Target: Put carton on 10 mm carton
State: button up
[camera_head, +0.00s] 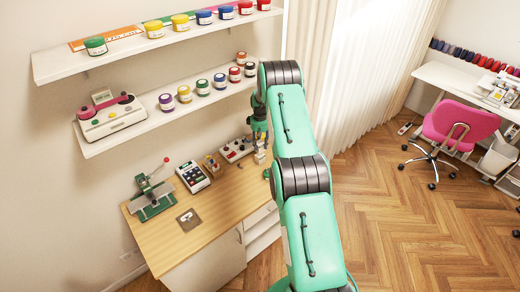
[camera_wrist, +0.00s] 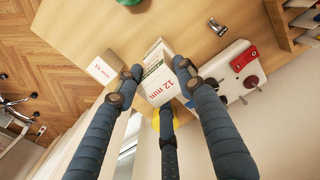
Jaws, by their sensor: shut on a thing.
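A white carton marked "12 mm" (camera_wrist: 160,88) in red is between the fingers of my gripper (camera_wrist: 157,80) in the wrist view. My gripper is shut on it. Another white carton, whose red label looks like "15 mm" (camera_wrist: 103,70), stands on the table just left of the held one, apart from it. I see no carton that clearly reads 10 mm. In the head view my gripper (camera_head: 260,140) is over the right end of the table, with a small pale carton (camera_head: 261,157) at its tips. Whether the held carton touches the table is unclear.
The wooden table (camera_head: 225,202) also bears a red-and-white device (camera_head: 236,149), a calculator-like device (camera_head: 193,176), a green press (camera_head: 151,196) and a grey plate (camera_head: 188,220). Shelves with jars (camera_head: 185,94) hang above. The table's front middle is clear.

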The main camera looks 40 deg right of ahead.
aim_at(260, 148)
jog(key=shift+f+p, duration=0.4)
jog(key=shift+f, duration=1.3)
jog(key=shift+f, duration=0.15)
jog(key=o, duration=1.2)
jog(key=shift+r, duration=0.2)
jog(key=shift+r+b, duration=0.4)
jog(key=shift+r, duration=2.3)
jog(key=shift+a, duration=0.1)
